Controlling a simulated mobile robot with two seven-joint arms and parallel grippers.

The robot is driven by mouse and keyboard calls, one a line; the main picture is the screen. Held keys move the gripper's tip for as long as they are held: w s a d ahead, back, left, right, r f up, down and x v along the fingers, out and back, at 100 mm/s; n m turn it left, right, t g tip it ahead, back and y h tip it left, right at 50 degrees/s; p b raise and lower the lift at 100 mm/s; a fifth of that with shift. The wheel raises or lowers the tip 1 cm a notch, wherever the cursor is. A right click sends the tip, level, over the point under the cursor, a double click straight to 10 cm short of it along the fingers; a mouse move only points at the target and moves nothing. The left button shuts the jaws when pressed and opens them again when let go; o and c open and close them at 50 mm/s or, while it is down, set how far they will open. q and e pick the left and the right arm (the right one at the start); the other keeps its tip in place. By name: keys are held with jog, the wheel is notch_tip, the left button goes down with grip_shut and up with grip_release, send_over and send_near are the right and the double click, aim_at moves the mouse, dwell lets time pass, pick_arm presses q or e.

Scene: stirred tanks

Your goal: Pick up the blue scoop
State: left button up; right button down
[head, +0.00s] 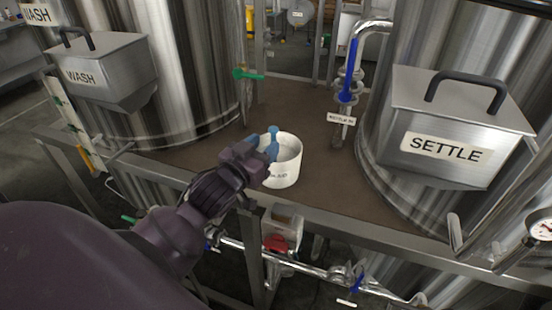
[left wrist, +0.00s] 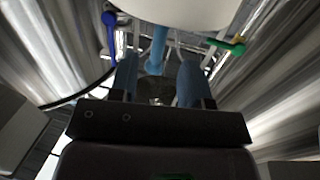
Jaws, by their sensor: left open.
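The blue scoop (head: 273,130) stands with its handle up at the white tub (head: 288,170) on the brown platform. My left gripper (head: 269,150) is at the near left side of the tub and hides part of the scoop in the head view. In the left wrist view the scoop's blue handle (left wrist: 158,48) shows just beyond the gap between the two fingers of my left gripper (left wrist: 158,82). The fingers are apart, one on each side of the handle's line, and I cannot tell whether they touch it. My right gripper is in neither view.
The steel SETTLE tank box (head: 447,130) is at the right and the WASH box (head: 105,75) at the left. A pipe with a blue valve handle (head: 348,75) rises behind the tub. A rail (head: 350,232) runs along the platform's front. The platform around the tub is mostly clear.

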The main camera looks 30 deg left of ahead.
aim_at(272, 141)
pick_arm(q)
jog(key=w, duration=0.4)
jog(key=shift+w+f+p, duration=0.15)
jog(key=shift+f+p, duration=0.05)
jog(key=shift+p, duration=0.2)
grip_shut()
